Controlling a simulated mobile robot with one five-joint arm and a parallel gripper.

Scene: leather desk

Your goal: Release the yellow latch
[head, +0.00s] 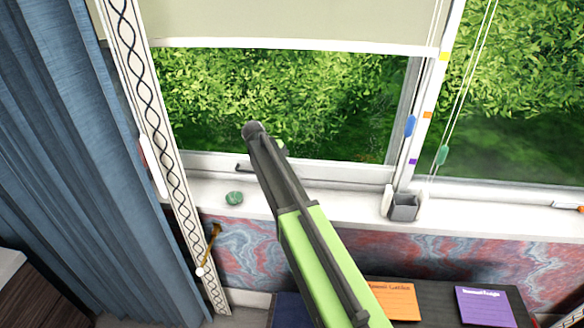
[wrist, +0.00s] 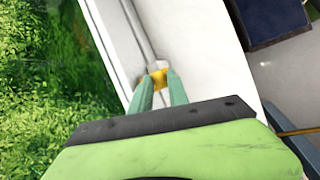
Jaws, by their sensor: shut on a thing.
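The yellow latch (wrist: 157,76) shows in the wrist view at the end of a grey bar (wrist: 140,35) along the white window frame. My gripper (wrist: 159,88) has its two teal fingers on either side of the latch and is shut on it. The fingers cover part of the latch. In the head view my green and dark arm reaches up to the window, and neither the latch nor my fingertips can be made out there.
On the white sill (head: 330,212) are a green stone (head: 234,198) to the left of my arm and a grey cup (head: 403,208) to the right. Blind cords (head: 466,80) hang at the right. A blue curtain (head: 75,150) hangs at the left. Orange (head: 393,301) and purple (head: 485,307) books lie below.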

